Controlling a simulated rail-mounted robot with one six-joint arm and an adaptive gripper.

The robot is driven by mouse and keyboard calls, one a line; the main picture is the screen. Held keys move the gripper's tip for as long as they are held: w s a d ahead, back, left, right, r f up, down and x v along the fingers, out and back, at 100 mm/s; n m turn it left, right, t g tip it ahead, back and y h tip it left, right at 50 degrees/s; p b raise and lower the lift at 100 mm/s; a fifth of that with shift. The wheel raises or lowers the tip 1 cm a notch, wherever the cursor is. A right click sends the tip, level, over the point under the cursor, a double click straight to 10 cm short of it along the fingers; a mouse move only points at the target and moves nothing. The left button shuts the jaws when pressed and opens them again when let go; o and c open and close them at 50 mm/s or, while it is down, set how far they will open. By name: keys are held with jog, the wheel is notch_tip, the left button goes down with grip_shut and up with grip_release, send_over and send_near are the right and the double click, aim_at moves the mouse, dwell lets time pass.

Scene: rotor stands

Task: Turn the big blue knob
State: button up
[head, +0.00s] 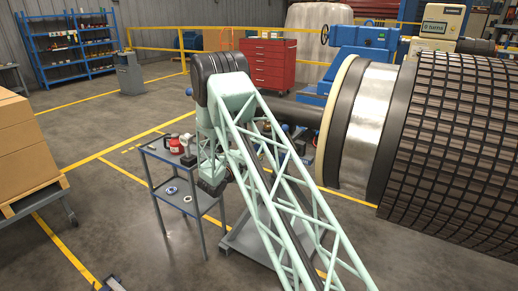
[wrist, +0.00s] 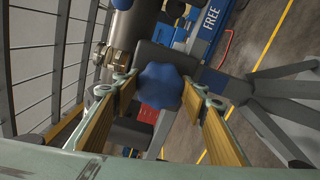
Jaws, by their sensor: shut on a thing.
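A grey cart (head: 207,200) with small items stands beside my arm. The large rotor (head: 450,135) fills the right side. A red tool cabinet (head: 268,64) stands behind, and boxes (head: 20,145) on a pallet are at the left. Floor between boxes and cart is clear.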

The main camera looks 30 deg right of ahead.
jog(key=o, duration=0.9)
jog(key=shift+s+a, duration=0.1)
jog(key=shift+a, duration=0.05)
jog(key=shift+v, duration=5.8)
jog(key=shift+r, duration=0.1)
